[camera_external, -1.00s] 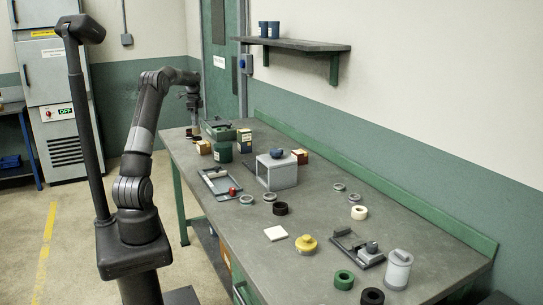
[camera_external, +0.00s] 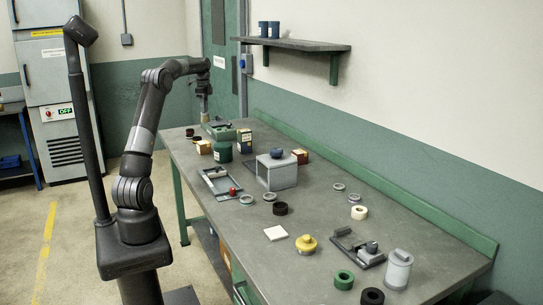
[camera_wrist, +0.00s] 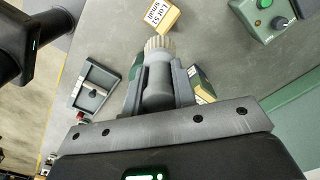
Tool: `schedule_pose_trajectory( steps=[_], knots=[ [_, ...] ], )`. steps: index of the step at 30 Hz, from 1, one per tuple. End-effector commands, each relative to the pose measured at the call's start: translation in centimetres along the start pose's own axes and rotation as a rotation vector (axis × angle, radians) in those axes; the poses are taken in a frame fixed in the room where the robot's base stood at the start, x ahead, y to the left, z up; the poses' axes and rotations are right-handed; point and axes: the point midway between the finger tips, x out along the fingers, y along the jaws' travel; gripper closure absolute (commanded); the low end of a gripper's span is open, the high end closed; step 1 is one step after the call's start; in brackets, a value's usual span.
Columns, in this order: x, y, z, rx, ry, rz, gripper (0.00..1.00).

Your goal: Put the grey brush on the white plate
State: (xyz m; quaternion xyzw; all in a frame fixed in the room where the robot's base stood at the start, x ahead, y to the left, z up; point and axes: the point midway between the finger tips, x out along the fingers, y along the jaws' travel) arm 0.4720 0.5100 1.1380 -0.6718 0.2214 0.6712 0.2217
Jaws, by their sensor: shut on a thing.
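My gripper (camera_external: 205,92) is raised above the far end of the bench and shut on the grey brush. In the wrist view, the brush's pale bristles (camera_wrist: 158,43) stick out beyond the jaws of my gripper (camera_wrist: 158,82); the rest of the brush is largely hidden between them. In the external view the brush (camera_external: 205,104) shows as a small pale piece under the gripper.
Below the gripper are a green control box (camera_external: 219,131), small labelled boxes (camera_external: 244,141) and a green jar (camera_external: 223,152). A grey tray (camera_external: 218,183) and a grey box frame (camera_external: 277,172) stand between there and the plate. A yellow knobbed part (camera_external: 306,245) sits beside the plate.

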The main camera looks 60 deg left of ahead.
Motion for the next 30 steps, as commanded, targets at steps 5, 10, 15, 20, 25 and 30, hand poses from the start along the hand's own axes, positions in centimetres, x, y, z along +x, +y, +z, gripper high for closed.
schedule_pose_trajectory(
  steps=[5,10,15,20,25,30],
  knots=[
    [-0.2,1.7,-6.2,0.089,0.000,0.001,1.00],
    [-0.6,5.0,-14.0,0.208,0.001,0.000,1.00],
    [-0.9,9.8,-22.1,0.341,0.000,0.001,1.00],
    [-1.4,15.4,-28.8,0.469,0.000,0.000,1.00],
    [-1.8,22.4,-35.0,0.608,0.000,-0.001,1.00],
    [-2.1,30.3,-39.9,0.751,-0.001,0.000,1.00]
  ],
)
